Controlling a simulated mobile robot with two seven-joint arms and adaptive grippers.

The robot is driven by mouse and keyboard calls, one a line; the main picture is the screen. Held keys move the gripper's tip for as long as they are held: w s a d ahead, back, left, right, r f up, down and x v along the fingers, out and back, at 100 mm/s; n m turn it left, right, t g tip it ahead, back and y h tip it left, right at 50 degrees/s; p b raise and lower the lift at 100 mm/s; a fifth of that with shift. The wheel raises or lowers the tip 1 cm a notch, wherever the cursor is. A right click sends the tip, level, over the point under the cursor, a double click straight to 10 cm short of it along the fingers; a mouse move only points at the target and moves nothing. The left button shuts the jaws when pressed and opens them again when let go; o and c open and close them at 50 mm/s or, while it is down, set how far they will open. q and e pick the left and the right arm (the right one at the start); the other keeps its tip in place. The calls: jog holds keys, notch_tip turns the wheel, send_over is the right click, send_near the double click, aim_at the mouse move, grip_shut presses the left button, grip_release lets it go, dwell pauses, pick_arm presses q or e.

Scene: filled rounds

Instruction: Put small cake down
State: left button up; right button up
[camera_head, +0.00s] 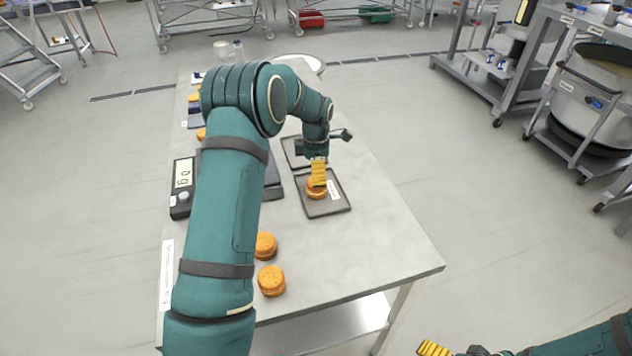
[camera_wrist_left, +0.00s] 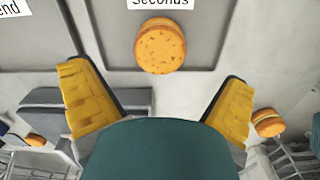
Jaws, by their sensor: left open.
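A small round orange-brown cake (camera_head: 315,190) lies on the nearer grey tray (camera_head: 322,209), beside a white label. In the left wrist view the cake (camera_wrist_left: 160,45) rests flat on the tray (camera_wrist_left: 205,20), just below the label reading "Seconds". My left gripper (camera_head: 319,172) is over this tray and partly hides the cake. In the left wrist view its yellow fingers stand wide apart, with the cake ahead of the gap and nothing held between them. My right gripper (camera_head: 433,349) is at the bottom edge, off the table, and its jaws are not clear.
Two filled cakes (camera_head: 271,281) (camera_head: 265,245) sit at the table's near left. A scale (camera_head: 182,186) stands at the left edge, partly behind my left arm. Another tray (camera_head: 292,152) lies beyond the nearer one. The table's (camera_head: 375,235) right front is clear.

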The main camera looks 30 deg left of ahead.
pick_arm(q)
jog(key=shift+r, duration=2.55)
